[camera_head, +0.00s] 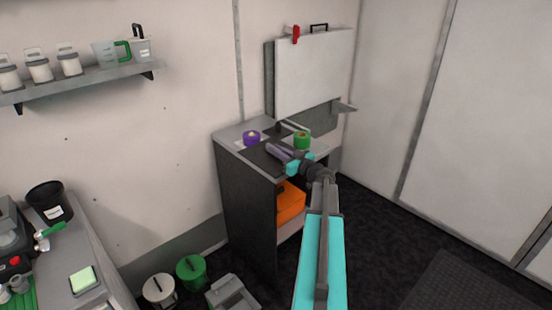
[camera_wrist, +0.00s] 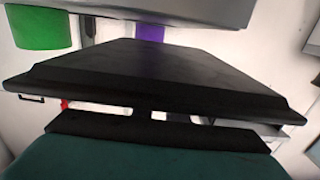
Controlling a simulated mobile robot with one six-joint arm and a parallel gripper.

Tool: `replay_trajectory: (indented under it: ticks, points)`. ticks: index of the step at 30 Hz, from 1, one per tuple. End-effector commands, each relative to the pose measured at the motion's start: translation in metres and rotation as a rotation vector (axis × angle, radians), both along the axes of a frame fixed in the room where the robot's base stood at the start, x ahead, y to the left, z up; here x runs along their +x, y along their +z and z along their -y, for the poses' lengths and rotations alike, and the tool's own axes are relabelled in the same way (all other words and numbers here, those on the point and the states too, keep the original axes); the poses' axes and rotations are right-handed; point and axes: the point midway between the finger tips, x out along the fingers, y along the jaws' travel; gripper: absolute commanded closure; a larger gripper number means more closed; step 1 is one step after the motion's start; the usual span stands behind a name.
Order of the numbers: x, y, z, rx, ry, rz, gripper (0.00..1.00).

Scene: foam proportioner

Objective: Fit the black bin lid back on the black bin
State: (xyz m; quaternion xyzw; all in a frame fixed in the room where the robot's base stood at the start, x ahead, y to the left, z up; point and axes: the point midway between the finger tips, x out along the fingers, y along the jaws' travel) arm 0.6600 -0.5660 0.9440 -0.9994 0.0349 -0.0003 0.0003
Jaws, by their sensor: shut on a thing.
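The black bin (camera_head: 47,203) stands upright on the left counter, a white label on its side and its dark open top uncovered. My gripper (camera_head: 277,151) is far to its right, over the top of the grey cabinet. It is shut on the black bin lid (camera_head: 261,159), which shows as a dark flat patch by the fingers; its outline is hard to make out. In the wrist view, a broad dark shape fills the middle and hides most of the grip.
Purple tape (camera_head: 251,137) and green tape (camera_head: 302,140) sit on the cabinet top (camera_head: 229,135) near my gripper. An orange box (camera_head: 290,203) is inside the cabinet. White (camera_head: 159,290) and green (camera_head: 191,273) bins stand on the floor. A green sponge (camera_head: 83,280) lies on the counter.

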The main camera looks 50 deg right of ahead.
Motion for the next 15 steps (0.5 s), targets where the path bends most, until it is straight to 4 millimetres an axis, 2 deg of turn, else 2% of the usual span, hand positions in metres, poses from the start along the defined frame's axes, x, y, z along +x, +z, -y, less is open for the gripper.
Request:
replay_trajectory:
  ticks: [15]
  points:
    - [0.0029, -0.0031, 0.0026, 0.001, -0.001, 0.0, 1.0]
